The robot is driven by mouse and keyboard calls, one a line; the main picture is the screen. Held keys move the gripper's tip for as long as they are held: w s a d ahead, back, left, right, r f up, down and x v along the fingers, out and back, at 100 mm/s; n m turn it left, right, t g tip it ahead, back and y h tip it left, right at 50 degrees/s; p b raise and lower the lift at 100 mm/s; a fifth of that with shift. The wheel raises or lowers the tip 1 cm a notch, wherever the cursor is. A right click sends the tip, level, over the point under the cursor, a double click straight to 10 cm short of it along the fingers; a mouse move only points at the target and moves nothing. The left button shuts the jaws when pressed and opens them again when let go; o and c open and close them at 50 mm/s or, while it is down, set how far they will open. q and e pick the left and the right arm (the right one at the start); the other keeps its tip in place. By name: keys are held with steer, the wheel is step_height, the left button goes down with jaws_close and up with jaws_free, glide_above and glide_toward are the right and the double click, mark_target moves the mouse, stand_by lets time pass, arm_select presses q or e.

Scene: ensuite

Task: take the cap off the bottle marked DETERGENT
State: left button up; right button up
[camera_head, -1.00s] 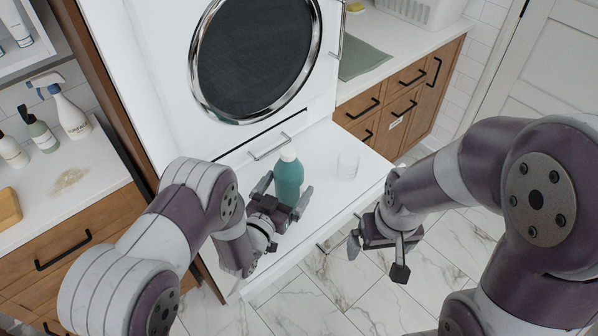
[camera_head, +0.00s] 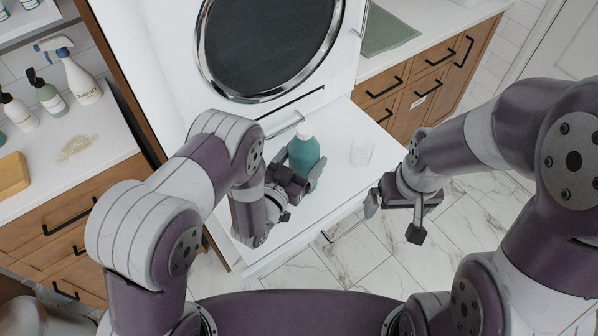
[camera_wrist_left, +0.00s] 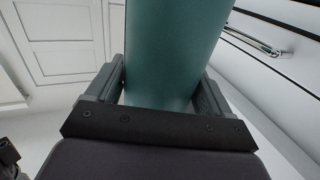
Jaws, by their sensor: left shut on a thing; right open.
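A teal bottle with a white cap (camera_head: 304,131) stands upright on the white pull-out shelf (camera_head: 345,190) under the round machine door. No marking on the bottle can be read. My left gripper (camera_head: 303,178) is shut around the body of the teal bottle (camera_head: 303,155), below the cap. The left wrist view shows the teal bottle (camera_wrist_left: 172,50) between both fingers; its cap is out of that view. My right gripper (camera_head: 395,218) is open and empty, to the right of the shelf and apart from the bottle.
A clear glass (camera_head: 361,152) stands on the shelf right of the bottle. A spray bottle (camera_head: 80,80), other bottles and a yellow block (camera_head: 13,175) are on the left counter. A green cloth (camera_head: 388,32) lies on the right counter. Marble floor is clear in front.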

mark_target(299, 159)
arm_select(q)
steer(key=shift+s+f, duration=0.15)
steer(key=shift+s, duration=0.05)
steer(key=shift+r, duration=0.3)
steer(key=r, duration=0.3)
steer(key=shift+d+r, duration=0.35)
steer(key=shift+r, duration=0.05)
steer(key=s+d+r, duration=0.2)
steer(key=d, duration=0.1)
steer(key=s+d+r+b, duration=0.1)
steer(key=s+d+r, duration=0.1)
steer(key=d, duration=0.1)
steer(key=s+d+r, duration=0.2)
steer(key=d, duration=0.1)
steer(key=shift+d+r+b, duration=0.1)
steer(key=shift+r+b, duration=0.25)
steer(key=o, duration=0.8)
steer(key=c, duration=1)
